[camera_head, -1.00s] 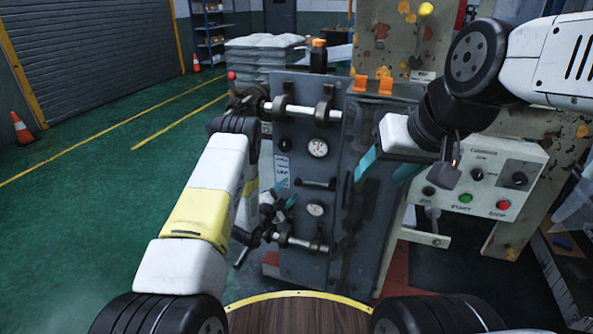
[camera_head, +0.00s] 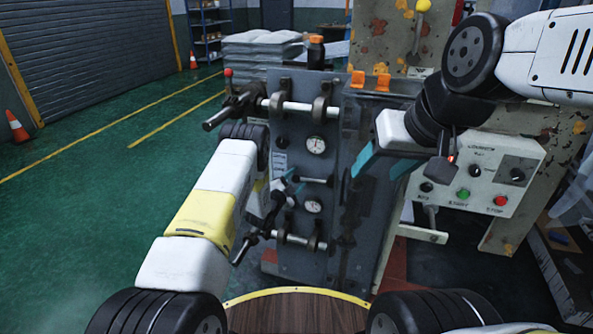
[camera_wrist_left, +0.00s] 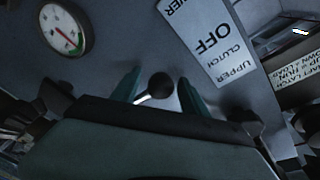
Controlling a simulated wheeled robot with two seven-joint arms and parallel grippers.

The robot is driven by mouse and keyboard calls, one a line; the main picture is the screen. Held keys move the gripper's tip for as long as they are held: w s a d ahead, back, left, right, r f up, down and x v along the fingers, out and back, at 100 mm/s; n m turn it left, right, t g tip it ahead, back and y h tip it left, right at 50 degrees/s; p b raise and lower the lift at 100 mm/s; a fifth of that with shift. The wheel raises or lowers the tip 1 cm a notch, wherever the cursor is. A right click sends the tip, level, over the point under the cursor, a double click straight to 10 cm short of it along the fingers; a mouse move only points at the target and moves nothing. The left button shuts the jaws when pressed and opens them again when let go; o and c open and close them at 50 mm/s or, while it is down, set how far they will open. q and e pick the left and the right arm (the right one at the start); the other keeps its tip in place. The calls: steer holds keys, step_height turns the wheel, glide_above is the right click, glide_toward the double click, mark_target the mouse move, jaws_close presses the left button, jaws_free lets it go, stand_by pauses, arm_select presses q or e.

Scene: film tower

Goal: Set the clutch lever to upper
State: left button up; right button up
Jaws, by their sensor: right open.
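The clutch lever shows in the left wrist view as a dark ball knob (camera_wrist_left: 161,86) on a short pale stem. It stands beside the white UPPER / OFF / LOWER clutch label (camera_wrist_left: 213,40), which reads upside down there. My left gripper (camera_wrist_left: 158,93) is open, with a teal finger on each side of the knob; I cannot tell whether either touches it. In the head view my left gripper (camera_head: 291,182) is at the grey panel (camera_head: 330,180), below the label (camera_head: 279,163), and the lever is hard to make out. My right gripper (camera_head: 384,162) is open and empty, right of the panel.
A round gauge (camera_head: 316,145) sits above a second gauge (camera_head: 313,206) on the panel. Shafts cross above and below. A control box (camera_head: 485,172) with green and red buttons stands at the right. Green floor (camera_head: 100,200) is open at the left.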

arm_select(q)
jaws_close()
stand_by(1.2)
